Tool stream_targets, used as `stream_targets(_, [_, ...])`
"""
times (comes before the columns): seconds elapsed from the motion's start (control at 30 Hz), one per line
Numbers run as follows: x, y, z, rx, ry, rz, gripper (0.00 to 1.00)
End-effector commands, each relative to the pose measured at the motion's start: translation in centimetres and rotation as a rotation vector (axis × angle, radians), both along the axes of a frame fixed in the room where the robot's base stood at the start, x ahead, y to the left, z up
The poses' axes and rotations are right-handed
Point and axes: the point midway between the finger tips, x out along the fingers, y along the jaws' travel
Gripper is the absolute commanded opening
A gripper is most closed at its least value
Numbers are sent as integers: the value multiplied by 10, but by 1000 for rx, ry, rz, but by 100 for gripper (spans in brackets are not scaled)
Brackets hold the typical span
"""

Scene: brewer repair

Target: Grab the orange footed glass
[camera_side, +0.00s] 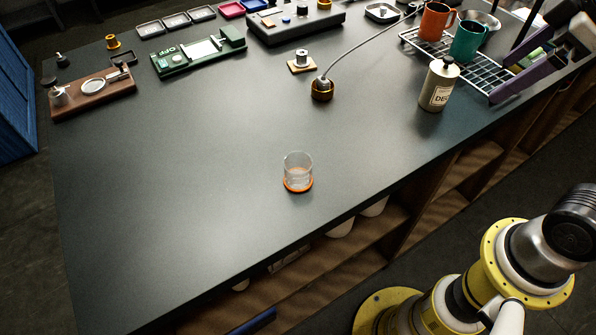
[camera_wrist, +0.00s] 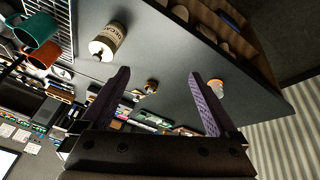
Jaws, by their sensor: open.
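The orange footed glass (camera_side: 298,171) is a small clear tumbler on an orange base. It stands upright on the dark counter near the front edge, in the middle of the side view. In the wrist view the glass (camera_wrist: 217,87) shows small, just right of the right finger's tip, with its orange base visible. My gripper (camera_wrist: 158,73) has two purple fingers spread wide apart with nothing held between them. In the side view my gripper (camera_side: 501,81) is at the upper right, by the wire rack, well away from the glass.
A cream canister (camera_side: 439,84) stands between my gripper and the glass. A wire rack (camera_side: 478,72) holds an orange mug (camera_side: 436,21) and a teal mug (camera_side: 468,40). A gooseneck tool (camera_side: 322,89) stands behind the glass. The counter around the glass is clear.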

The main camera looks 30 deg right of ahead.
Motion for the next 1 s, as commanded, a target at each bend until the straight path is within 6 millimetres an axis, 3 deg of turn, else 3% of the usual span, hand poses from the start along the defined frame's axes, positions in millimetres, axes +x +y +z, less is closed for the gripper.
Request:
stream_targets(0.1, [39, 23, 22, -52, 54, 193, 95])
stream_targets(0.23, [80, 60, 33, -105, 116, 407, 95])
stream_targets(0.37, [117, 107, 30, -149, 178, 604, 95])
stream_targets(0.5, [146, 168, 11, -188, 243, 788, 95])
stream_targets(0.6, [156, 210, -10, -208, 288, 881, 95])
stream_targets(0.73, [157, 251, -39, -229, 334, 957, 95])
stream_targets(0.87, [148, 271, -61, -246, 379, 1003, 95])
stream_targets(1.0, [144, 274, -73, -249, 383, 1014, 95])
